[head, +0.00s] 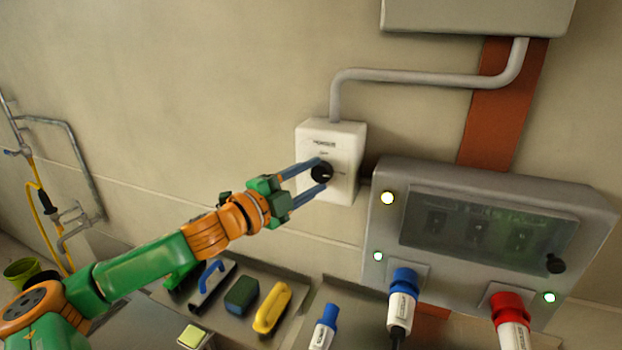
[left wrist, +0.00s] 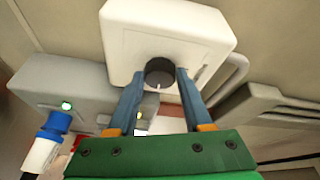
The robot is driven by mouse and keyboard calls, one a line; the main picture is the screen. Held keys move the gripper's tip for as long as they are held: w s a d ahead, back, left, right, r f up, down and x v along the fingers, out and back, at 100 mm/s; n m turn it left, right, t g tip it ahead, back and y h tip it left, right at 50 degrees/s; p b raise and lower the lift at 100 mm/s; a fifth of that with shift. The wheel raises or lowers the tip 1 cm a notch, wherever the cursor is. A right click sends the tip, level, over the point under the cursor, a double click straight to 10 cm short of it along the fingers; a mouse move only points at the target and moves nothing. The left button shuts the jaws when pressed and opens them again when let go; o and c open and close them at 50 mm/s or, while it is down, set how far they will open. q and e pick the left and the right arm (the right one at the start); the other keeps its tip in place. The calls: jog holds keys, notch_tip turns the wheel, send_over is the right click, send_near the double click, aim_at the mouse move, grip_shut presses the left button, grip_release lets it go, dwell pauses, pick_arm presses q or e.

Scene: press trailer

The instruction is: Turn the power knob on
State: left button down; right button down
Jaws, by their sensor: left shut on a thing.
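The power knob (head: 321,172) is a round black dial on the front of a white wall box (head: 343,142). In the left wrist view the knob (left wrist: 160,73) has a pale pointer mark on its lower edge. My left gripper (head: 319,174) has its two blue fingers on either side of the knob, shut on it. In the left wrist view the fingers (left wrist: 158,80) flank the knob left and right. The small print around the dial is too small to read well. My right gripper is not in view.
A grey panel (head: 400,172) with lit lamps stands right of the white box, with a blue plug (head: 403,282) and a red plug (head: 510,312) in it. A grey conduit (head: 420,76) rises from the box. Trays below hold a yellow-handled tool (head: 272,308) and a green block (head: 241,294).

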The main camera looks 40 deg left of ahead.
pick_arm(q)
jog(key=shift+m, duration=0.5)
jog(key=shift+c, duration=1.6)
grip_release()
jog(key=shift+s+a+f+b, duration=0.15)
jog(key=shift+s+b, duration=0.2)
jog(key=shift+s, duration=0.25)
jog(key=s, duration=0.6)
jog(key=shift+a, duration=0.35)
jog(key=shift+w, duration=0.15)
